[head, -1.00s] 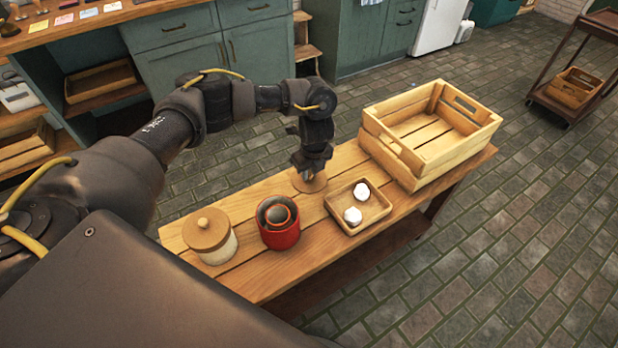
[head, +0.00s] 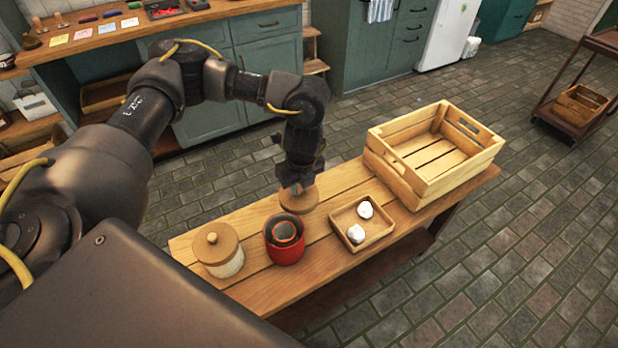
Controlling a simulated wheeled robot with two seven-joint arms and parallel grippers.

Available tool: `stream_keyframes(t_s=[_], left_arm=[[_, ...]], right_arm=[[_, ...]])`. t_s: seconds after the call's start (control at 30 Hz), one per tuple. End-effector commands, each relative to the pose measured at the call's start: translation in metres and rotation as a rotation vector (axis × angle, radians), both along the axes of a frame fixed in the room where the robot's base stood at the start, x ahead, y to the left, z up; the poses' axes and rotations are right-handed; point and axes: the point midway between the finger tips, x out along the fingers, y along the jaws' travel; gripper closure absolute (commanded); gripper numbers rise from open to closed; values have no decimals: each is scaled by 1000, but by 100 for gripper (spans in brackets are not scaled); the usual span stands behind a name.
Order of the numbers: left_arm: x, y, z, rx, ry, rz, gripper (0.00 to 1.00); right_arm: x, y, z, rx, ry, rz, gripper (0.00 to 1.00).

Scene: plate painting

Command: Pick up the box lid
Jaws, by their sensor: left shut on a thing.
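A round, flat wooden lid (head: 302,203) shows in the head view behind the red pot, over the wooden table (head: 250,283). My left gripper (head: 296,188) comes down from above and is shut on the lid at its middle. The fingers hide part of the lid's top. The lid looks held above the table, though the gap is hard to judge. A red round pot (head: 285,251) stands open in front of it, with a dark ring and a brownish round thing inside. My right gripper is not in view.
A cream jar (head: 222,265) with a knobbed wooden lid stands left of the pot. A small tray (head: 376,238) with two white lumps lies to the right. A large slatted crate (head: 405,186) stands at the table's right end.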

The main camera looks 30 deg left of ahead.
Motion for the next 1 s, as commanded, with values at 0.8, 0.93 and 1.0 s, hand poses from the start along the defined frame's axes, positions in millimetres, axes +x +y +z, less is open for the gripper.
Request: stream_keyframes(t_s=[0.8, 0.93, 1.0], left_arm=[[-51, -1, 28, 0, -2, 77, 100], [-48, -10, 38, 2, -5, 276, 100], [-46, -16, 47, 3, -6, 433, 100]], right_arm=[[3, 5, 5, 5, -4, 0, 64], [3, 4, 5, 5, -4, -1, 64], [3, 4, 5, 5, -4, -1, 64]])
